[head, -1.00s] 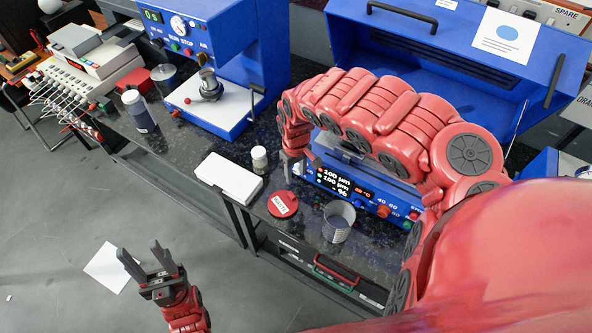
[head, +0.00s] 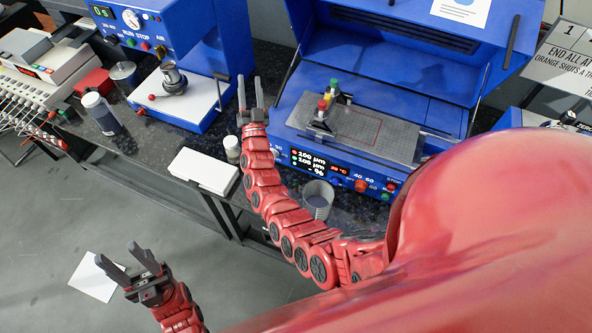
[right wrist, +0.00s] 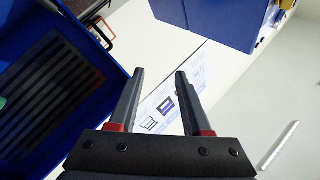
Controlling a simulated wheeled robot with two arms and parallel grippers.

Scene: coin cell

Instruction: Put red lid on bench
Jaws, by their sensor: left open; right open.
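The round red lid is not visible in the head view now; my right arm covers the stretch of bench between the white box and the grey cup. The bench (head: 148,143) has a dark speckled top. My right gripper (head: 249,79) is open and empty, pointing toward the back of the bench between the two blue machines. Its open fingers also show in the right wrist view (right wrist: 160,75), with nothing between them. My left gripper (head: 118,252) is open and empty, over the floor in front of the bench.
A white box (head: 203,171) lies on the bench's front edge, with a small white-capped jar (head: 232,149) behind it. A grey cup (head: 318,199) stands right of my arm. A blue machine with an open lid (head: 405,100) stands behind, and a dark bottle (head: 102,114) stands left.

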